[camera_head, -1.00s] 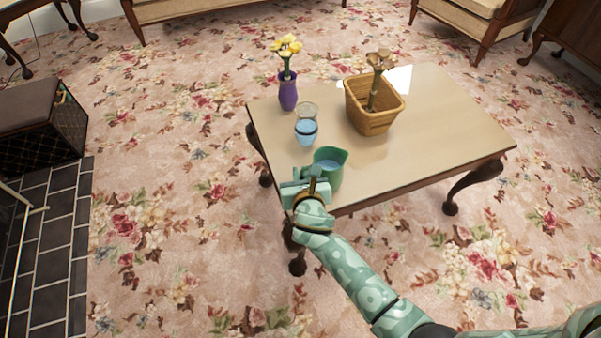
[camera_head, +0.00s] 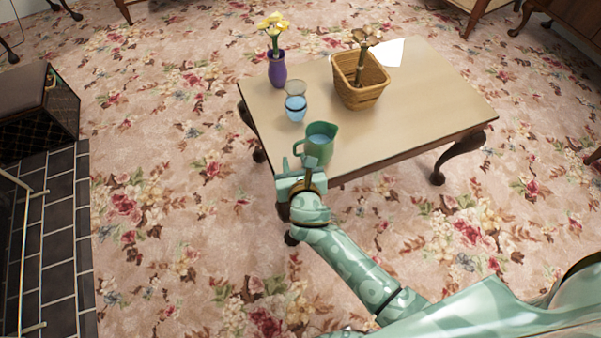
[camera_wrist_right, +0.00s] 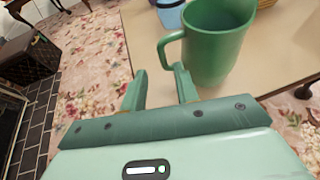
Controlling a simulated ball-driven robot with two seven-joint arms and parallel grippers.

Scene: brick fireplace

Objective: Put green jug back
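The green jug (camera_head: 319,147) stands upright near the front left corner of the table (camera_head: 420,105), with bluish liquid inside and its handle toward the left. My right gripper (camera_head: 296,164) is just in front of the jug, at the table's edge. In the right wrist view its two fingers (camera_wrist_right: 159,77) are spread with nothing between them. The handle of the jug (camera_wrist_right: 218,45) is just beyond the fingertips, and the gripper appears apart from it. My left gripper is not in view.
A glass with blue liquid (camera_head: 295,108) stands behind the jug. A purple vase with yellow flowers (camera_head: 277,70) and a wicker basket planter (camera_head: 360,85) stand further back. The table's right side is clear. A dark box (camera_head: 40,115) sits on the left by the tiled hearth (camera_head: 50,240).

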